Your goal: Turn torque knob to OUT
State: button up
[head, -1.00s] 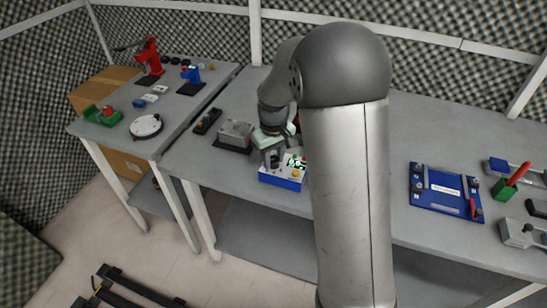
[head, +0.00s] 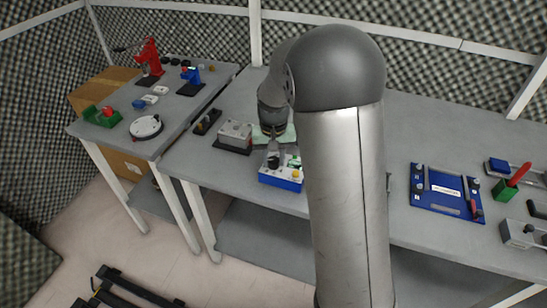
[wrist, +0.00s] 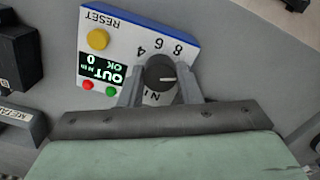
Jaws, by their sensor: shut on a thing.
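The torque box (head: 281,179), blue with a white top, stands near the front edge of the bench. In the wrist view the box face (wrist: 150,33) is upside down. The display (wrist: 101,70) reads OUT, 0 and OK. My gripper (wrist: 162,84) has one finger on each side of the knob and is shut on it. In the head view my gripper (head: 273,152) is over the box, partly behind my arm.
A yellow RESET button (wrist: 98,39), a red button (wrist: 88,85) and a green button (wrist: 111,91) sit near the knob. A grey box (head: 235,134) on a dark base stands left of the torque box. A blue board (head: 446,190) lies to the right.

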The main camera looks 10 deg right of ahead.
aim_at(273, 160)
jog(key=o, duration=1)
notch_tip(273, 160, up, 18)
jog(key=shift+f, duration=0.25)
jog(key=s+f, duration=0.3)
jog(key=s, duration=0.6)
jog(key=s+f+n, duration=0.1)
jog(key=s+f, duration=0.3)
jog(key=s, duration=0.4)
jog(key=s+a+f+n, duration=0.1)
jog(key=s+f, duration=0.2)
jog(key=s, duration=0.6)
jog(key=shift+s+a+f, duration=0.1)
jog(key=shift+s+f, duration=0.2)
jog(key=shift+f, duration=0.05)
